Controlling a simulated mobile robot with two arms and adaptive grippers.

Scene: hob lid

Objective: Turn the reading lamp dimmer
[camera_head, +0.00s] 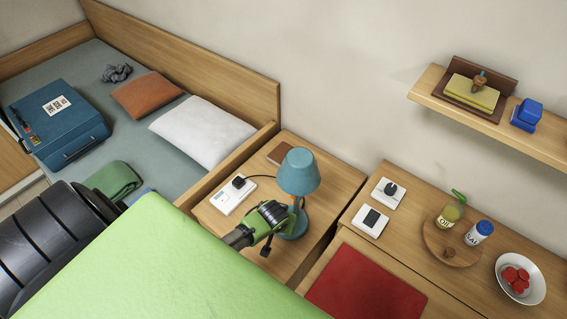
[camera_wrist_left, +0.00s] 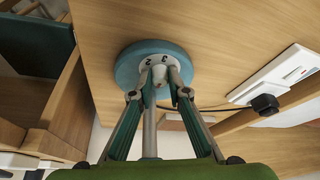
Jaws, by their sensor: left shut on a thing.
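The reading lamp, with a blue shade (camera_head: 298,172), stands on the wooden bedside table (camera_head: 330,180). Its round teal base (camera_wrist_left: 126,68) fills the upper middle of the left wrist view, with a pale dial ring (camera_wrist_left: 145,61) showing the figures 2 and 3. My left gripper (camera_head: 280,217) is at the lamp's base. In the left wrist view its fingertips (camera_wrist_left: 160,77) are shut on the small grey dimmer knob at the dial. The fingers hide most of the knob and part of the dial. My right gripper is not in view.
A white socket strip (camera_head: 232,195) with a black plug and cord lies left of the lamp, and a brown book (camera_head: 279,155) lies behind it. The bed (camera_head: 140,165) is to the left. A counter with switches (camera_head: 371,221) and a round board (camera_head: 470,254) stands right.

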